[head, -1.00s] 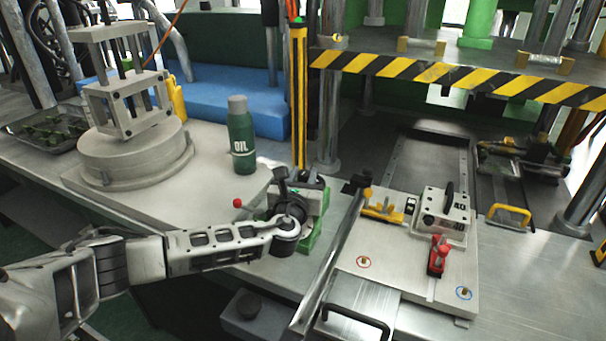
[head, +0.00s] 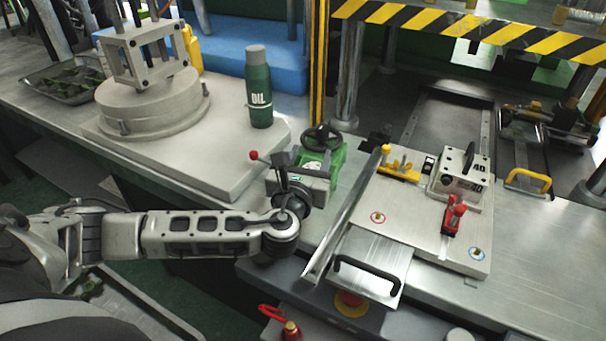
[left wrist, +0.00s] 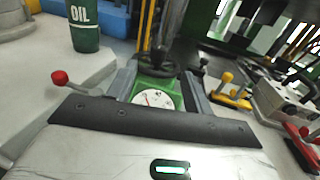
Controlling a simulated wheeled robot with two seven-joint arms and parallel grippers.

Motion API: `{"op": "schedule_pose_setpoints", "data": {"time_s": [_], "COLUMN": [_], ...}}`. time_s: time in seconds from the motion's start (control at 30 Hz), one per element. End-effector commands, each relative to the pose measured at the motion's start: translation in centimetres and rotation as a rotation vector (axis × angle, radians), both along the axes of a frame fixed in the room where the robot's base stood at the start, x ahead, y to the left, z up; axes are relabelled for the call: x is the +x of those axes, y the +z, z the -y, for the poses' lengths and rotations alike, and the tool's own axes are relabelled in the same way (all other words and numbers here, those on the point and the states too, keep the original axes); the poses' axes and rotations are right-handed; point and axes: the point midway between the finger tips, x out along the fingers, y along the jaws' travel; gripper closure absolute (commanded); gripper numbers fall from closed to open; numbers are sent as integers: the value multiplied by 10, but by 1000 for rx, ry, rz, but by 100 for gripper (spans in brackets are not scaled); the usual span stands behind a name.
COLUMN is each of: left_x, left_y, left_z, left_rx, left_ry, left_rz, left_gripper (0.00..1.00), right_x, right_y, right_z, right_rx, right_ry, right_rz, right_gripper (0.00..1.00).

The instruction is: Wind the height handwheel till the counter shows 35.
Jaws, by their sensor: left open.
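A black handwheel (head: 322,137) stands on a green unit (head: 338,158) on the bench, right of the oil bottle. My left gripper (head: 312,168) is open and empty, on the near side of the green unit. In the left wrist view its fingers (left wrist: 160,88) appear on both sides of the dial, apart from the wheel; contact with the unit is unclear. My right gripper is not in view.
A red-knobbed lever (head: 254,155) is left of my gripper. The green oil bottle (head: 259,92) stands behind it. A metal plate (head: 395,205) with yellow and red clamps and a block marked 40 (head: 462,172) lies right. A striped beam (head: 480,32) crosses above.

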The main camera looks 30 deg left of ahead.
Motion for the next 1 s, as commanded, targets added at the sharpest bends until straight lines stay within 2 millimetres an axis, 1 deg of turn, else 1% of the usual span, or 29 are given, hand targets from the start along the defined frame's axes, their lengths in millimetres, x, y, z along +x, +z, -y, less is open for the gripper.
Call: {"op": "schedule_pose_setpoints", "data": {"time_s": [0.03,0.1,0.2,0.3,0.47,1.0], "left_x": [-12,-24,-38,-47,-53,-52], "left_y": [-2,-2,-1,-1,0,0], "left_z": [4,7,11,14,15,15], "left_rx": [-2,-2,1,0,1,0], "left_ry": [-2,-2,-1,-1,1,1], "left_rz": [-3,-3,-1,-1,2,1], "left_gripper": [49,49,49,49,49,49], "right_x": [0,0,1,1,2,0], "right_y": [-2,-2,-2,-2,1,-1], "right_z": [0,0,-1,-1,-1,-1], "right_rx": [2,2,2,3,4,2], "right_ry": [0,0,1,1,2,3], "right_rz": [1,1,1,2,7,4], "right_gripper": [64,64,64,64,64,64]}}
